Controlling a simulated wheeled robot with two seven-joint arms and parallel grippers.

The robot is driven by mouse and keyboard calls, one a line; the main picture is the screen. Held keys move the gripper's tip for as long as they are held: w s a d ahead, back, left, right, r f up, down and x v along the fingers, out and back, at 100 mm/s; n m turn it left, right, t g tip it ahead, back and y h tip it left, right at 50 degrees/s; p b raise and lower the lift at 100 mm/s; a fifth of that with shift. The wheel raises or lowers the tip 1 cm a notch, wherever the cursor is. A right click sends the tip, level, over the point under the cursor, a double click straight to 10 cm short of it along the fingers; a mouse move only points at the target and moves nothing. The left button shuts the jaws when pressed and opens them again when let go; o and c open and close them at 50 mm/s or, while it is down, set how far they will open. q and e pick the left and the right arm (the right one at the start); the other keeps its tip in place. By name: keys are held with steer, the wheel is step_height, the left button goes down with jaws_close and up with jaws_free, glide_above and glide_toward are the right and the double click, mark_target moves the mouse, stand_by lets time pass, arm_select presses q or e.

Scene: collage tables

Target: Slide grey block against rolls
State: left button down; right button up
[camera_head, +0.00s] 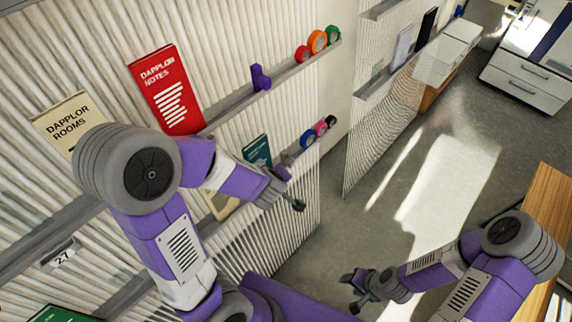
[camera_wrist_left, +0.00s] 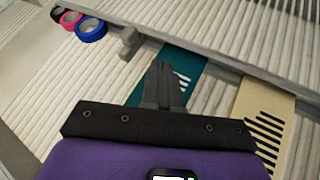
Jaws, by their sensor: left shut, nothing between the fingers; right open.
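The grey block (camera_wrist_left: 130,42) sits on the lower ledge in the left wrist view, between the rolls and the teal book, with a small gap to the nearest roll. The rolls are blue (camera_wrist_left: 91,29), pink (camera_wrist_left: 71,19) and black (camera_wrist_left: 57,13); the head view also shows the blue one (camera_head: 307,138). My left gripper (camera_wrist_left: 161,68) is shut and empty, over the teal book, on the block's side away from the rolls. I cannot make out the block in the head view. My right gripper (camera_head: 353,291) is open and empty, low over the floor.
A teal book (camera_wrist_left: 186,74) and a cream book (camera_wrist_left: 258,118) lean near the left gripper. The upper ledge bears a red book (camera_head: 165,90), a purple block (camera_head: 260,79) and red, orange and green rolls (camera_head: 318,41). A translucent ribbed panel (camera_head: 375,115) stands to the right.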

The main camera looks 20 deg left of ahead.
mark_target(287, 161)
arm_select(q)
steer(key=w+f, duration=0.6)
steer(key=w, duration=0.2)
arm_select(e)
steer(key=shift+r, duration=0.45)
arm_select(q)
steer(key=shift+w+a+r+p, duration=0.1)
steer(key=shift+a+p, duration=0.05)
steer(key=shift+p, duration=0.15)
arm_select(e)
steer(key=shift+r, duration=0.1)
